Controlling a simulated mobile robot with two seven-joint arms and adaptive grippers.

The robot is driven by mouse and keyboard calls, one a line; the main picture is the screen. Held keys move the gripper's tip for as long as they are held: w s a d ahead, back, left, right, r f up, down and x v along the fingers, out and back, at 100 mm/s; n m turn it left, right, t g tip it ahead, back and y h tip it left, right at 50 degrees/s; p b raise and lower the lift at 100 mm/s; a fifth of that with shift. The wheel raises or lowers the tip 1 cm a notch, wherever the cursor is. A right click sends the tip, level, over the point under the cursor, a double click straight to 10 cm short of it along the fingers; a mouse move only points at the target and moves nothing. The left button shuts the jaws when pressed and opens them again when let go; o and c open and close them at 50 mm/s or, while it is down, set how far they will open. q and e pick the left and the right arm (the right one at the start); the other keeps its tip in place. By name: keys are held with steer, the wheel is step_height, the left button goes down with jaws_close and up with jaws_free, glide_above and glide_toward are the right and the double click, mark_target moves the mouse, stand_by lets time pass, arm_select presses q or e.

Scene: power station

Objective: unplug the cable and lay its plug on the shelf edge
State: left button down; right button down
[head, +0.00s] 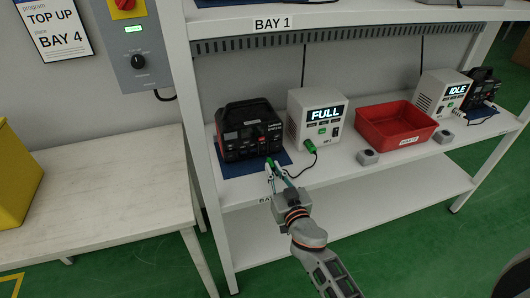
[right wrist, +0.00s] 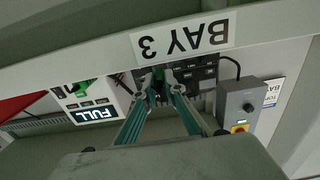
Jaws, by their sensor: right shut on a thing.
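The green plug (head: 270,164) is between the fingertips of my right gripper (head: 277,173), at the front of the black battery unit (head: 249,131). It also shows in the right wrist view (right wrist: 158,88), with my right gripper (right wrist: 160,84) shut on it. I cannot tell whether the plug touches the unit. A dark cable (head: 315,161) runs from the green connector on the white FULL charger (head: 318,118) down toward my gripper. The front shelf edge (right wrist: 93,60) with its BAY 3 label (right wrist: 184,36) is close to my fingers. My left gripper is not in view.
Another charger marked IDLE (head: 443,92) is at the far right. A white table (head: 100,190) is at left. The lower shelf (head: 340,201) is empty.

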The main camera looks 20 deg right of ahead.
mark_target(277, 189)
steer(key=shift+s, duration=1.1)
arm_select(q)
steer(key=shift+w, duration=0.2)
arm_select(e)
steer(key=shift+s+d, duration=0.1)
steer(key=shift+s, duration=0.5)
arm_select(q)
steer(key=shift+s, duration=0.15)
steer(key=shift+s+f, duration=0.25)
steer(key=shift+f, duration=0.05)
arm_select(e)
steer(key=shift+f, duration=0.1)
arm_select(q)
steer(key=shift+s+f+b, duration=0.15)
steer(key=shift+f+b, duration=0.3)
steer(key=shift+b, duration=0.05)
arm_select(e)
steer(key=shift+f, duration=0.3)
